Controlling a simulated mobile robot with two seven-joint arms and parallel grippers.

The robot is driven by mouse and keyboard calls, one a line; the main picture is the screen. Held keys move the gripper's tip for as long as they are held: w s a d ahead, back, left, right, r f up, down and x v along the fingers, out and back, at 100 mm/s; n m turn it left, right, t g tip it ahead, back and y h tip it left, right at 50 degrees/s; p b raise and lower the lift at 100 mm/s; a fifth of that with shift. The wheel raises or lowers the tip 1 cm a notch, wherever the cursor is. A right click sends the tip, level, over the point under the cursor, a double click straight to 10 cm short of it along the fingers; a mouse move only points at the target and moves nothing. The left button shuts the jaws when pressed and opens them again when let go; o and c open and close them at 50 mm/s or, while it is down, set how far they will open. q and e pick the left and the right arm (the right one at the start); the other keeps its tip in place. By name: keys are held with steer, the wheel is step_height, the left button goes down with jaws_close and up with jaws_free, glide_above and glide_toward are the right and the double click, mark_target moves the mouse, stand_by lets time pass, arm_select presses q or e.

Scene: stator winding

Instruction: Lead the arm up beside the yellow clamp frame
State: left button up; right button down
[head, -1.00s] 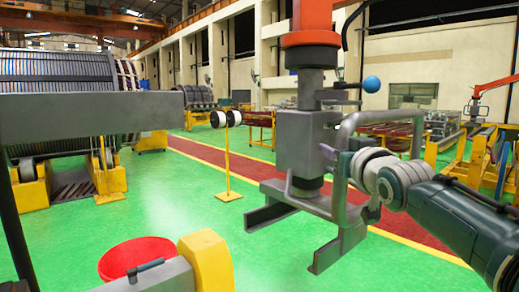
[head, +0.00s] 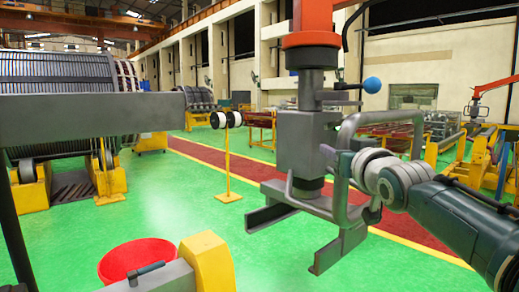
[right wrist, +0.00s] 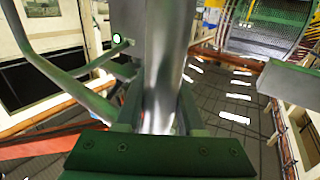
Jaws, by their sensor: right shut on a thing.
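A hanging lift arm with an orange-red column (head: 309,20) and a grey head (head: 305,140) fills the right middle of the head view. Two grey L-shaped jaws (head: 340,246) spread below its head. A bent grey tube handle (head: 347,135) stands out on its right side. My right gripper (head: 345,165) is shut on the handle. In the right wrist view a thick grey tube (right wrist: 165,70) runs up from the gripper. A yellow block with a grey bar (head: 207,265), perhaps the clamp frame, is at the bottom, left of and apart from the jaws. My left gripper is not in view.
A red bucket (head: 135,258) stands beside the yellow block. A large grey beam (head: 90,118) crosses the left side. A yellow stand with reels (head: 227,170) and a big stator on yellow supports (head: 32,188) are farther back. Green floor (head: 185,205) between them is clear.

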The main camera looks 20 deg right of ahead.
steer(key=shift+c, duration=2.2)
jaws_free()
steer(key=shift+s, duration=0.1)
